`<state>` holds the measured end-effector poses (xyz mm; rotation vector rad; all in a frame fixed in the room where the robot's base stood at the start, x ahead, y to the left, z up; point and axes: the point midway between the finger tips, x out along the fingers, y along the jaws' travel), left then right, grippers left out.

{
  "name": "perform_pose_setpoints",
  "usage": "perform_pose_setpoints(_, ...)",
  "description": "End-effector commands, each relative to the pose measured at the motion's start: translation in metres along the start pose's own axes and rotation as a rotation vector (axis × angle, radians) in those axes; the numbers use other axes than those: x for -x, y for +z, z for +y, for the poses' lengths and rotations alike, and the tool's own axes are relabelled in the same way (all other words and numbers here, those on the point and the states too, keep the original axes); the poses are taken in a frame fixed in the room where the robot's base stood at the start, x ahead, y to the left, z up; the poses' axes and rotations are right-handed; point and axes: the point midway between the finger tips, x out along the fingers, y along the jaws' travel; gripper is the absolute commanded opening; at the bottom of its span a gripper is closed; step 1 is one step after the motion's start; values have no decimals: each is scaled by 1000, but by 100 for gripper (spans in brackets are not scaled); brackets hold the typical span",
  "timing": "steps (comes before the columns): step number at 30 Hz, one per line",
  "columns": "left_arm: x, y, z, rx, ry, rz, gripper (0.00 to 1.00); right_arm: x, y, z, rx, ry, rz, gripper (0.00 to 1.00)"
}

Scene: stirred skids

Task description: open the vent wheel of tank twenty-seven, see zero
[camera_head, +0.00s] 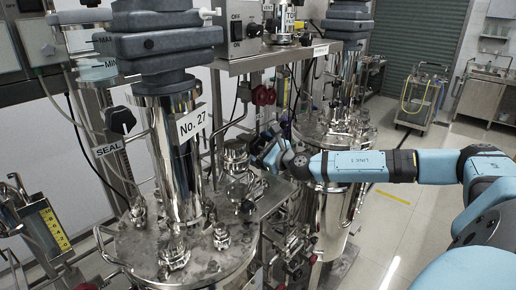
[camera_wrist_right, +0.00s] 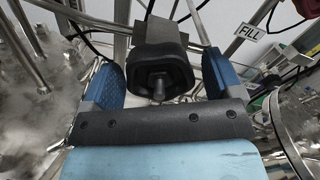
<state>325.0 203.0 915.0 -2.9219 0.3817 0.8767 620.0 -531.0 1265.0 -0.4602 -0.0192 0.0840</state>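The tank marked No. 27 (camera_head: 192,122) has a shiny lid (camera_head: 200,262) crowded with fittings, at the left centre of the head view. In the right wrist view a black knob (camera_wrist_right: 160,62) on a thin stem lies between my right gripper's blue fingers (camera_wrist_right: 163,78). There is a gap on both sides, so the fingers are open and not clamped on it. I cannot tell whether this knob is the vent wheel. No zero reading is legible. My left gripper is out of view.
A black knob (camera_head: 120,120) stands by the SEAL label (camera_head: 109,148). A FILL label (camera_wrist_right: 248,31) shows right of the fingers. A second tank (camera_head: 333,205) stands under my right forearm. Pipes crowd the lid; open floor (camera_head: 415,215) lies at right.

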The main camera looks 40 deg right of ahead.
Motion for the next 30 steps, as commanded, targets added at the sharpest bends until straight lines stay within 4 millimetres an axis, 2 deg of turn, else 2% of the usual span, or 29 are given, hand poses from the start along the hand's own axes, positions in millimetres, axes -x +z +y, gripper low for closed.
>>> perform_pose_setpoints(8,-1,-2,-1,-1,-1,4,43,0,0,0,0,0,0,88)
perform_pose_setpoints(13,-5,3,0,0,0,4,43,10,-2,0,2,0,2,88)
perform_pose_setpoints(30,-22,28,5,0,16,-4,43,89,-2,1,7,3,2,88)
